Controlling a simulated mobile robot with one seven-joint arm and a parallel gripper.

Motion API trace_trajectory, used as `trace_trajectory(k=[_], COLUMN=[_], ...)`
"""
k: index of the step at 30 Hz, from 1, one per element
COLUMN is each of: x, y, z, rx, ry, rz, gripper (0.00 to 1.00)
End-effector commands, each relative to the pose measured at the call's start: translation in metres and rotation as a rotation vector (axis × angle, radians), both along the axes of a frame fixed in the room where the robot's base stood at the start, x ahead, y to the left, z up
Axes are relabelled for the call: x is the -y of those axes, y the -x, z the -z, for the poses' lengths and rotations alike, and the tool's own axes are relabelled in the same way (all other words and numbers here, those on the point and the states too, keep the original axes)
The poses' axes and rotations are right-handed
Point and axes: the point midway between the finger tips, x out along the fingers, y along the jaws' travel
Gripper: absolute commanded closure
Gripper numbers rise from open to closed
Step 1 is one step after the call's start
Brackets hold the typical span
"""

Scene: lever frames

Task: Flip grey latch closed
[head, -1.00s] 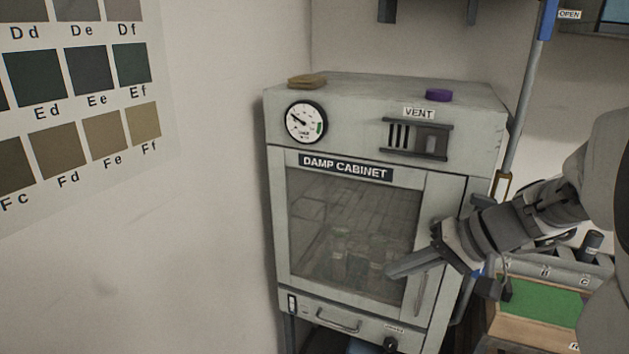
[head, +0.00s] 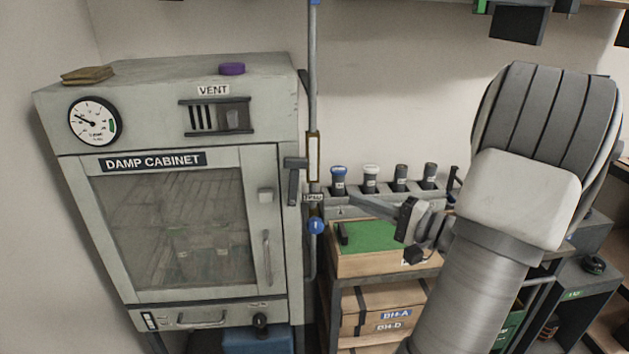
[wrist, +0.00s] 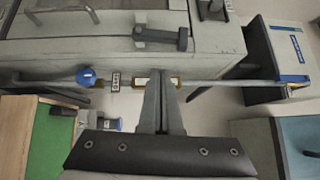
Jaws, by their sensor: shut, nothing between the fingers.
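The grey latch (head: 293,182) is a dark grey lever on the right side of the damp cabinet (head: 268,83). Its arm hangs down from its upper end. In the wrist view the latch (wrist: 158,36) lies across the cabinet's side, above my fingertips. My gripper (head: 354,203) is to the right of the latch in the head view, apart from it, over the green-topped box. In the wrist view my gripper (wrist: 158,76) is shut and empty, its fingers pointing at the cabinet side. The tips overlap the pipe in the picture; I cannot tell whether they touch.
A vertical pipe (head: 312,85) with a blue knob (head: 317,226) runs between my gripper and the cabinet. A green-topped box (head: 375,262) stands below my gripper. A rack with several capped bottles (head: 370,180) is behind. The door handle (head: 267,258) is on the cabinet front.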

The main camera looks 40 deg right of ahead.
Motion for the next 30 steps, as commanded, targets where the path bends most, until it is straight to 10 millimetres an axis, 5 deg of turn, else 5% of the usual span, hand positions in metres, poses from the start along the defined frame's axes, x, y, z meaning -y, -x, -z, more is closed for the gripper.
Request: trace_trajectory(k=[5, 18, 30], x=[0.016, 0.016, -0.001], y=[0.011, 0.008, -0.061], z=[0.000, -0.001, -0.008], rx=[0.037, 0.039, 0.040], ry=[-0.023, -0.025, -0.026], rz=[0.055, 0.057, 0.053], gripper=[1.00, 1.00, 1.00])
